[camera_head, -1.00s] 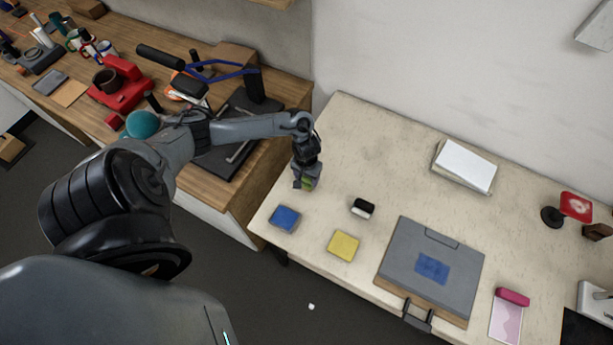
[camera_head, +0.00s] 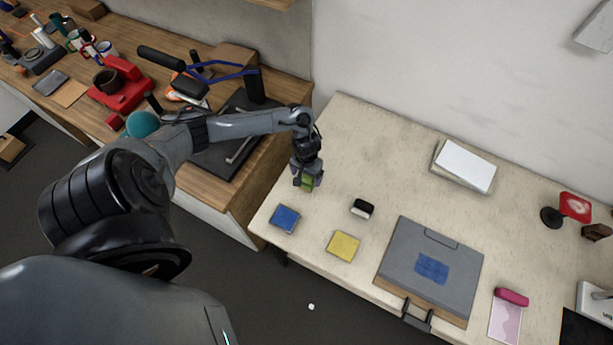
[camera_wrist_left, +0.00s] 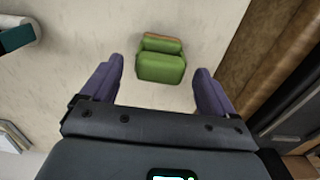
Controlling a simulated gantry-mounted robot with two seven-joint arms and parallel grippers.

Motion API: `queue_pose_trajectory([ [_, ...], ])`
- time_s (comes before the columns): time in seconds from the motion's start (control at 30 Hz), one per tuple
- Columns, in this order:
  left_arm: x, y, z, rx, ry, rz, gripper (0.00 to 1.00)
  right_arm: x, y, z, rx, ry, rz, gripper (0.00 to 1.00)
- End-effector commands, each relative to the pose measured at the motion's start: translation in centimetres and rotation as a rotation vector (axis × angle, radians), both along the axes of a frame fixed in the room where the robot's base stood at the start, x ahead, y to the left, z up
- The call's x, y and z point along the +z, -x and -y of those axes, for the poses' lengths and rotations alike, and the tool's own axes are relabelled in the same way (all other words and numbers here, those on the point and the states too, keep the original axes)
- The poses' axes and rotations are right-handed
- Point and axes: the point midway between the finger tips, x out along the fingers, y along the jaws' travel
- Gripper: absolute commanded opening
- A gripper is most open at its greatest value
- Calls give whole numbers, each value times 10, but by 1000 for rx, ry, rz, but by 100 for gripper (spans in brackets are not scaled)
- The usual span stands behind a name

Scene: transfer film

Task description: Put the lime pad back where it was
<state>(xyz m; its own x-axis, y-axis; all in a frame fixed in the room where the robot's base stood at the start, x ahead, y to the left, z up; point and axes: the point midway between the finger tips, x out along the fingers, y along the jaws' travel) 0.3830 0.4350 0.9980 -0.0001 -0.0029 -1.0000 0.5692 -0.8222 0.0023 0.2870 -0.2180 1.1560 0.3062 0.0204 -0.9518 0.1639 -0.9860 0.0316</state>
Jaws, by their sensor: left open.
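The lime pad (camera_head: 308,183) is at the left end of the pale table, under my left gripper (camera_head: 308,180). In the left wrist view the lime pad (camera_wrist_left: 161,67) is a thick green block with a brownish strip along its far edge. It lies between and beyond the spread purple fingers of my left gripper (camera_wrist_left: 158,82), with a clear gap on both sides. My left gripper is open and holds nothing. In the head view the fingers partly hide the pad. My right gripper is not in view.
A blue pad (camera_head: 285,218), a yellow pad (camera_head: 343,246) and a black-and-white eraser (camera_head: 362,208) lie nearby. A grey board (camera_head: 410,277) with a blue patch is further right. The wooden counter (camera_head: 240,202) adjoins at left. The table behind the eraser is clear.

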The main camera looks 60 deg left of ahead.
Motion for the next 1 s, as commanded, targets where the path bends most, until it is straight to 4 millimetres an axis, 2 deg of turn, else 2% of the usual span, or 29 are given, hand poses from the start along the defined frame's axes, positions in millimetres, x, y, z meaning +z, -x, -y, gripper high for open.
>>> queue_pose_trajectory([
  [0.03,12,-1,-1,-2,-2,3,88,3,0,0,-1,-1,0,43],
  [0.2,44,-1,-1,-2,-2,3,88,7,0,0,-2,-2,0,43],
  [0.43,81,-1,-1,-2,-4,2,88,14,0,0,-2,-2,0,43],
  [0.57,92,-1,0,-5,-2,5,88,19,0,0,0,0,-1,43],
  [0.67,91,-3,12,-47,8,24,88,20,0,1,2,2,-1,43],
  [0.77,82,-8,42,-149,26,81,88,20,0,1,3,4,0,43],
  [0.87,73,-16,90,-303,45,184,88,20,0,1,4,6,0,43],
  [0.9,71,-19,113,-370,47,235,88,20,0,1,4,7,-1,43],
  [1.0,76,-23,170,-524,33,372,88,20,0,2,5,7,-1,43],
])
